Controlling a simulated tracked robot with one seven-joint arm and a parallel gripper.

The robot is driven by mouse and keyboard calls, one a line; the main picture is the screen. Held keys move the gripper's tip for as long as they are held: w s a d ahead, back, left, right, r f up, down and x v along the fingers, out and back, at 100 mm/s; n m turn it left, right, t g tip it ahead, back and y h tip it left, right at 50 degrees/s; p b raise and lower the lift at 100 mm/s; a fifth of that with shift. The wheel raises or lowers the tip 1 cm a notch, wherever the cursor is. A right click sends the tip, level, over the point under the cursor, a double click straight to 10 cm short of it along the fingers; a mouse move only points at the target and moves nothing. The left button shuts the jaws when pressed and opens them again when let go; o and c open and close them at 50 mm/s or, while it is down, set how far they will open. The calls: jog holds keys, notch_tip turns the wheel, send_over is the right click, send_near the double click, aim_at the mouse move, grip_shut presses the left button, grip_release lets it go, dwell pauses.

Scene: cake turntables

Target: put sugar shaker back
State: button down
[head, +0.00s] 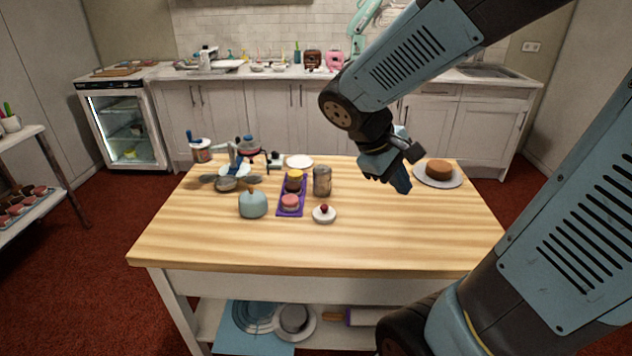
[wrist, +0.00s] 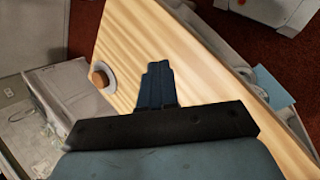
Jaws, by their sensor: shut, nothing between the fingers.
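A grey-brown cylinder (head: 322,181), which looks like the sugar shaker, stands upright on the wooden table (head: 400,235) near its middle. It is beside the purple tray. My gripper (head: 403,184) is shut and empty above the right part of the table, to the right of the cylinder and apart from it. In the wrist view the closed fingers (wrist: 157,75) point over bare wood, and the cylinder cannot be seen there.
A brown cake (head: 438,168) sits on a round plate or stand (head: 451,183) right of my gripper. The purple tray (head: 291,211) holds small cakes. A blue pot (head: 253,205) and a white dish with a red top (head: 324,215) stand nearby. The front right tabletop is clear.

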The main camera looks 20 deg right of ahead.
aim_at(320, 176)
jog(key=w+f+n+t+h, duration=0.3)
jog(key=w+f+n+h, duration=0.1)
jog(key=w+n, duration=0.25)
jog(key=w+f+n+t+h, duration=0.2)
jog(key=w+f+n+h, duration=0.1)
jog(key=w+n+h, duration=0.3)
jog(key=w+a+f+n+t+y, duration=0.2)
jog(key=w+a+f+n+t, duration=0.1)
jog(key=a+f+n, duration=0.1)
jog(key=w+a+f+n+t+y, duration=0.2)
jog(key=a+f+n+t+y, duration=0.1)
jog(key=a+f+n+t, duration=0.1)
jog(key=w+a+f+n+t+y, duration=0.2)
jog(key=w+a+f+n+t, duration=0.1)
jog(key=a+f+n, duration=0.1)
jog(key=shift+w+a+f+t, duration=0.15)
jog(key=shift+a+f, duration=0.05)
jog(key=shift+a, duration=0.25)
jog(key=shift+w+a+f+t, duration=0.15)
jog(key=shift+a, duration=0.25)
jog(key=shift+w+f+y, duration=0.1)
jog(key=shift+w+y, duration=0.05)
jog(key=shift+y, duration=0.15)
jog(key=x, duration=1.3)
jog(key=shift+w+d, duration=0.1)
jog(key=shift+w, duration=0.25)
